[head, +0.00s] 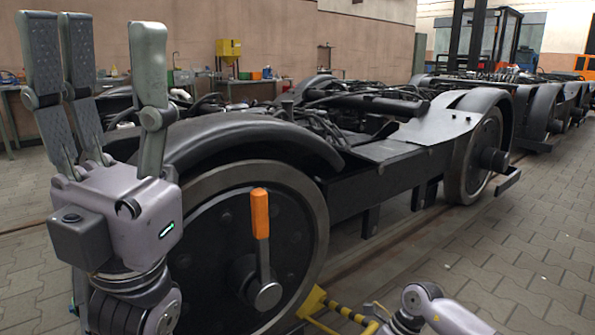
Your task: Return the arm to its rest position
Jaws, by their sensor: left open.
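My left gripper (97,45) stands at the left of the head view with its fingers pointing up. The fingers are spread apart and nothing is between them. It is in front of the near end of a black tram bogie (385,178) and covers part of its near wheel (215,250). I cannot tell the gap between the gripper and the bogie. Part of my right arm (450,315) shows at the bottom right edge; its gripper does not show.
A lever with an orange handle (260,213) stands upright on the near wheel's hub. A yellow and black striped piece (330,310) lies low beside the wheel. More bogies (550,105) stand behind at the right. Workbenches line the back wall. Paved floor (535,240) at the right is clear.

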